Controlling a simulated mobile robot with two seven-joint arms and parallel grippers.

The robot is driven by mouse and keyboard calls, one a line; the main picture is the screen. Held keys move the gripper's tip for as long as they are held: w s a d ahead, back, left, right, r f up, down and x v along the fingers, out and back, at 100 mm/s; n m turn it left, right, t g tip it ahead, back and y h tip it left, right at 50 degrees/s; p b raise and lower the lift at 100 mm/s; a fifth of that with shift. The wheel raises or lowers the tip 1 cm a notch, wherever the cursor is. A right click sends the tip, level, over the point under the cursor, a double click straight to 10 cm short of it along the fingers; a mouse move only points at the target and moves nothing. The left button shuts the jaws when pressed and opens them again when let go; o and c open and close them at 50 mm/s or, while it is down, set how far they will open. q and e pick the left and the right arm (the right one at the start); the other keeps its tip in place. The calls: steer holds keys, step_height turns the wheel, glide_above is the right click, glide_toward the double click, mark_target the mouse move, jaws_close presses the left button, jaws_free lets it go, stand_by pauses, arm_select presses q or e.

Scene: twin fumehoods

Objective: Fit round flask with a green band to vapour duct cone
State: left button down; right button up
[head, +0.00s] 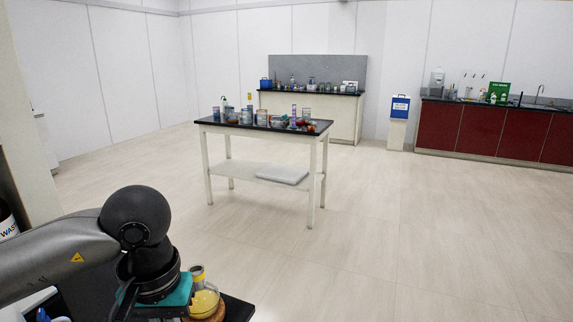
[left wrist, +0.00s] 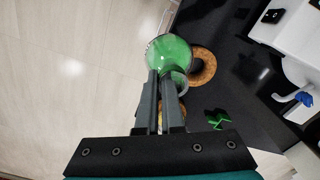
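A round flask with green contents (left wrist: 168,50) is at the fingertips of my left gripper (left wrist: 164,78) in the left wrist view. The fingers are close together at its neck, and the flask looks lifted, off to one side of a cork ring (left wrist: 206,66). A coloured band on its neck cannot be made out. In the head view my left arm hides this flask. A round flask with yellow contents (head: 204,302) sits on another cork ring near my left gripper. The vapour duct cone cannot be identified in either view. My right gripper is not in view.
The black bench top (left wrist: 222,88) carries a small green object (left wrist: 217,119). A white unit (left wrist: 298,50) stands at its right. A crowded table (head: 262,131) stands out in the room, with open floor (head: 400,230) around it.

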arm_select(q)
steer(key=shift+s+d+f+m, duration=0.3)
steer(key=shift+s+f+m, duration=0.05)
steer(key=shift+f+m, duration=0.2)
